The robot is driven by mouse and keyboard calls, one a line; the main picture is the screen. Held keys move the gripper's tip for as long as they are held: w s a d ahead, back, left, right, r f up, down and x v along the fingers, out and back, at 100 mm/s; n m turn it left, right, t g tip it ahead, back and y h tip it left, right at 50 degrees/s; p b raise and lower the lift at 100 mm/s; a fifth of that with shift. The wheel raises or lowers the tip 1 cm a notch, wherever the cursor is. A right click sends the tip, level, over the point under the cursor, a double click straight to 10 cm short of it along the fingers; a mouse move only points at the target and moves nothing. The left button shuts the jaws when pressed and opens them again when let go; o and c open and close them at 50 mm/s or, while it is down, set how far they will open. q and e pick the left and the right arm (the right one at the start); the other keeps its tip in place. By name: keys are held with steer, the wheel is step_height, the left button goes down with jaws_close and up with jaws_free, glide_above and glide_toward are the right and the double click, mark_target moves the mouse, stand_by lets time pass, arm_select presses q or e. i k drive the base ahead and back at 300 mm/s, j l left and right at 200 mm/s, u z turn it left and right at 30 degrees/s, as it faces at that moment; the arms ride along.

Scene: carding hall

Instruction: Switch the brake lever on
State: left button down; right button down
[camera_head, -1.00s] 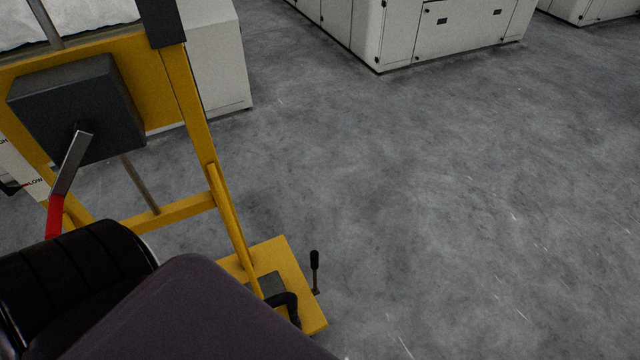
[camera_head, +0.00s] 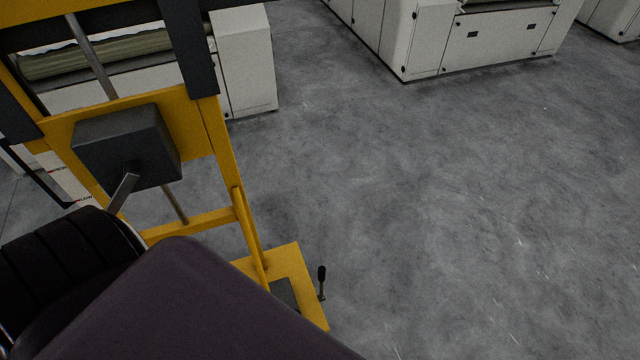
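A bare metal lever (camera_head: 122,193) comes out of the front of a dark grey box (camera_head: 128,146) on a yellow frame (camera_head: 223,150) at left. It slants down to the left, and its lower end is hidden behind my dark arm parts. A small upright black-handled lever (camera_head: 321,275) stands at the right edge of the frame's yellow foot (camera_head: 290,262). I cannot tell from markings which one is the brake lever. Neither gripper is in view, and nothing visible touches either lever.
My own dark links cover the lower left. Metal rods run above and below the grey box. White machine cabinets (camera_head: 245,62) stand behind the frame, and more (camera_head: 490,50) stand at the top right. The grey floor (camera_head: 450,200) to the right is clear.

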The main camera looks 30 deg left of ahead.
mark_target(321, 270)
steer(key=i+l+u, duration=0.25)
steer(key=u, duration=0.25)
steer(key=i+l+u, duration=0.2)
steer(key=l+u, duration=0.25)
steer(key=i+l+u, duration=0.1)
steer(key=l+u, duration=0.85)
steer(key=l, duration=0.15)
steer(key=l+u, duration=0.5)
steer(key=k, duration=0.05)
